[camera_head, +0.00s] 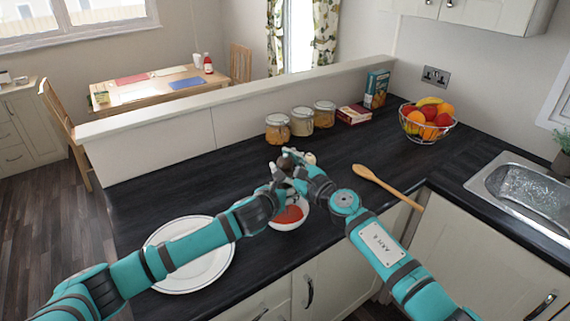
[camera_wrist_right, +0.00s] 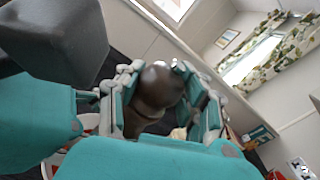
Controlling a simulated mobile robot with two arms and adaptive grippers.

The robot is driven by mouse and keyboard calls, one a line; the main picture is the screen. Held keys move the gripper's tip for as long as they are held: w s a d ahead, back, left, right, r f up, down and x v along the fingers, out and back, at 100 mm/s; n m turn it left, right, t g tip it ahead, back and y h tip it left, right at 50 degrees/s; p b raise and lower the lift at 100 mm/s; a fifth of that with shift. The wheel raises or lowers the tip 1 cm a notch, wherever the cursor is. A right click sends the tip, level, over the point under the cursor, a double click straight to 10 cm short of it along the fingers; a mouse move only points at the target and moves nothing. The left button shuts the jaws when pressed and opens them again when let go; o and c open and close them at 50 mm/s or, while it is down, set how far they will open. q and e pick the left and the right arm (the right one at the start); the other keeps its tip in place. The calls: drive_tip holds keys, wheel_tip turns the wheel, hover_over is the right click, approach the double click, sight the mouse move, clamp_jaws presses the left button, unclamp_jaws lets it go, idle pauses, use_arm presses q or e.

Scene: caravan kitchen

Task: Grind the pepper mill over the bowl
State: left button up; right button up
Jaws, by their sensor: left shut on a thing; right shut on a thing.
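The dark brown pepper mill (camera_head: 285,164) is held up over the bowl, mostly hidden by my grippers in the head view. In the right wrist view its rounded glossy top (camera_wrist_right: 160,84) sits between my right gripper's fingers. My right gripper (camera_head: 292,155) is shut on the mill's upper part. My left gripper (camera_head: 279,177) is lower and shut on the mill, though its contact is largely hidden. The white bowl (camera_head: 302,223) with red contents (camera_head: 289,215) stands on the dark counter just below the grippers, its far side covered by them.
A white plate (camera_head: 165,283) lies left of the bowl, under my left arm. A wooden spoon (camera_head: 388,186) lies to the right. A small pale object (camera_head: 310,158) is just behind the grippers. Several jars (camera_head: 302,122) and a fruit basket (camera_head: 428,132) stand farther back.

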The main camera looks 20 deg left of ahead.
sight(286, 154)
drive_tip(key=shift+r+m+t+h, duration=0.15)
drive_tip(key=shift+m+t+h, duration=0.15)
drive_tip(key=shift+t, duration=0.1)
drive_tip(key=shift+d+m+t, duration=0.15)
drive_tip(key=shift+m+t, duration=0.15)
drive_tip(key=shift+c, duration=0.3)
drive_tip(key=o, duration=1.3)
drive_tip(key=shift+f, duration=0.2)
drive_tip(key=shift+r, duration=0.1)
drive_tip(key=shift+r, duration=0.65)
wheel_tip(286, 154, up, 8)
drive_tip(key=shift+r, duration=0.25)
